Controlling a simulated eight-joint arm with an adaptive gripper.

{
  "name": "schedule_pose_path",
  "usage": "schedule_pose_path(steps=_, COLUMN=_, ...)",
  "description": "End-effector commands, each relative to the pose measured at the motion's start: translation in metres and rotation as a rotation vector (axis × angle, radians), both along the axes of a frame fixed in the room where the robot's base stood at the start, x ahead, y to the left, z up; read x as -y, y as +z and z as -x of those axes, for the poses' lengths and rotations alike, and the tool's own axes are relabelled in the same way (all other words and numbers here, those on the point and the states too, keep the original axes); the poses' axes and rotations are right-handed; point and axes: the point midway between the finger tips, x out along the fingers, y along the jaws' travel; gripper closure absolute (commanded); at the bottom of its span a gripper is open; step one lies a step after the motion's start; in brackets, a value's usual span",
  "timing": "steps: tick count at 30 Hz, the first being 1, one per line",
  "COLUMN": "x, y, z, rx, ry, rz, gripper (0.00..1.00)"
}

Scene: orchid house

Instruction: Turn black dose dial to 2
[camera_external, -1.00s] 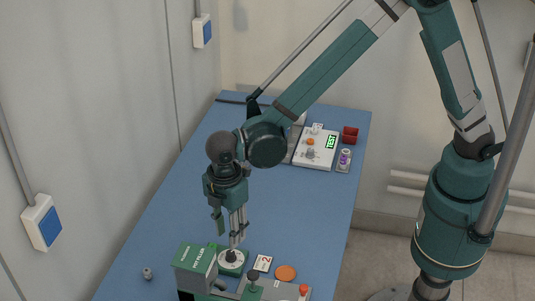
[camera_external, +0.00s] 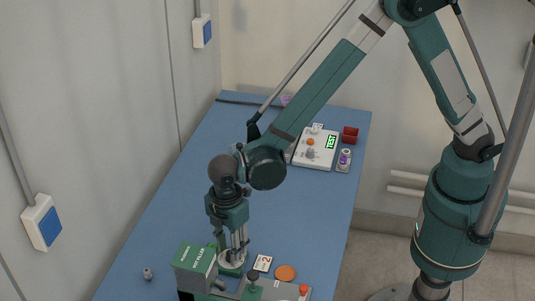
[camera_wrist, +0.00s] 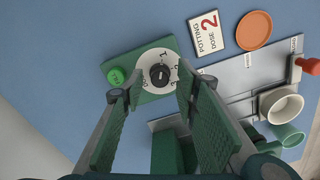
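The black dose dial (camera_wrist: 159,75) sits at the centre of a round white scale on a green plate (camera_wrist: 142,98). In the external view my gripper (camera_external: 236,252) points down over the white scale (camera_external: 231,262) and hides much of the dial. A card (camera_wrist: 211,31) beside it reads "POTTING DOSE 2".
A green button (camera_wrist: 116,76) is on the dial plate. The pot filler box (camera_external: 195,266) stands close by the gripper. An orange disc (camera_wrist: 254,29), a white cup (camera_wrist: 281,105) and a red knob (camera_wrist: 310,65) are to the right. The blue table's middle is clear.

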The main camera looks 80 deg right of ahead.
Motion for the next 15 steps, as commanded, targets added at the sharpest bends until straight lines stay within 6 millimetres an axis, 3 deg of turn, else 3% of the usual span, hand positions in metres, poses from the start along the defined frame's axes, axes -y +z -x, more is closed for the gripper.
schedule_pose_path(steps=12, x=0.0, y=-0.0054, z=0.0, rx=0.0, ry=0.0, rz=0.0, gripper=0.69)
schedule_pose_path(steps=15, x=0.0, y=-0.0053, z=0.0, rx=0.0, ry=0.0, rz=0.0, gripper=0.81)
